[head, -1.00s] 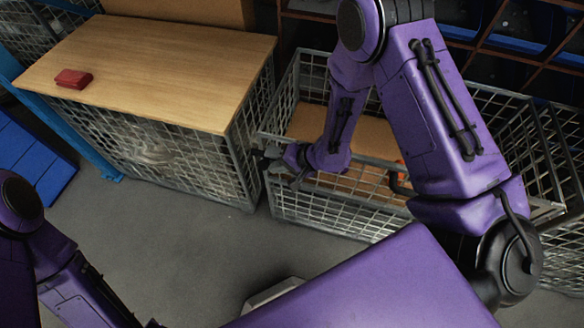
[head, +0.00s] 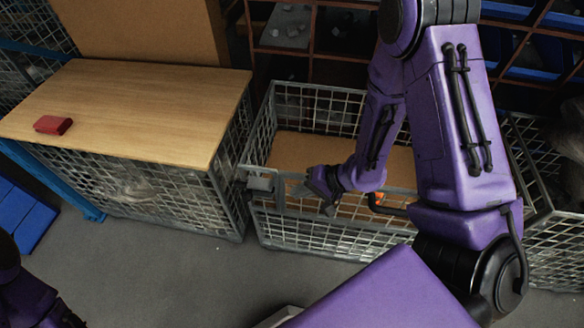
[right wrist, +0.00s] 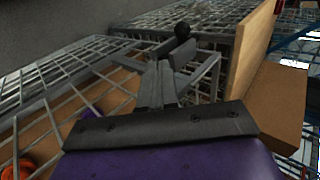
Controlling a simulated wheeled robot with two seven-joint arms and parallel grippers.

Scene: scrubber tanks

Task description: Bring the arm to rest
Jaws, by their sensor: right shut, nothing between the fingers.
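My right arm comes down on the right of the head view. Its gripper (head: 320,190) hangs by the front rim of an open wire-mesh crate (head: 285,262), right of the crate's front-left corner. Whether it touches the rim I cannot tell. In the right wrist view the fingers (right wrist: 166,84) are together with nothing between them. Part of my left arm (head: 28,300) shows at the lower left edge; its gripper cannot be made out.
A wooden board (head: 130,105) tops a mesh cage on the left, with a red object (head: 53,125) on it. Inside the open crate are brown cardboard (head: 290,150) and an orange item (head: 375,200). Shelving stands behind. Grey floor (head: 170,275) in front is clear.

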